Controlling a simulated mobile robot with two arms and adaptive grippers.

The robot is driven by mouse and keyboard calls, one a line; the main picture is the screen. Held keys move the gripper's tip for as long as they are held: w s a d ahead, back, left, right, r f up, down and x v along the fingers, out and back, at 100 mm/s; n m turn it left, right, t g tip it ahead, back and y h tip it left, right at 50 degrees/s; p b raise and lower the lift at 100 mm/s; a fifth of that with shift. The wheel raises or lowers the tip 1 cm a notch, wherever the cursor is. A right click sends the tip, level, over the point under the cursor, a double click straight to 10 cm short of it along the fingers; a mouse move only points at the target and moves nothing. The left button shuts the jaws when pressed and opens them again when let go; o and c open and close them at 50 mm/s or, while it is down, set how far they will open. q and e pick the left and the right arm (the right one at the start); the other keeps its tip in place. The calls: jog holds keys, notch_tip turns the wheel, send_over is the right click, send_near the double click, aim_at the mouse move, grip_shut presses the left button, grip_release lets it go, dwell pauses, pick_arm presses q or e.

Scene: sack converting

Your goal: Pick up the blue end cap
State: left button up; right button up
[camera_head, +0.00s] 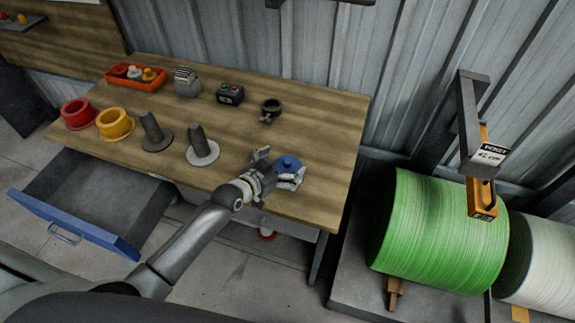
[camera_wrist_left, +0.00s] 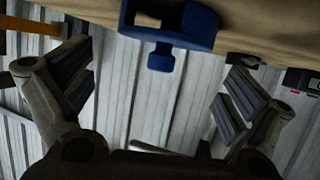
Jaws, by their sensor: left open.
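The blue end cap (camera_head: 288,163) sits near the front right part of the wooden table, with a round top and a small knob. My left gripper (camera_head: 277,168) is open at the table's front edge, its fingers spread around the near side of the cap and partly covering it. In the left wrist view the blue cap (camera_wrist_left: 180,28) shows at the top, beyond and between the two open fingers (camera_wrist_left: 158,88), with nothing held. My right gripper is not in view.
On the table (camera_head: 250,125) are a red flanged piece (camera_head: 78,113), a yellow one (camera_head: 115,122), two dark posts on discs, an orange tray (camera_head: 135,83), a button box (camera_head: 230,94) and a black ring (camera_head: 270,107). A drawer (camera_head: 75,228) stands open. A green roll (camera_head: 435,235) is right.

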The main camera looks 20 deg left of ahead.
pick_arm(q)
jog(key=shift+x, duration=1.25)
jog(key=c, duration=1)
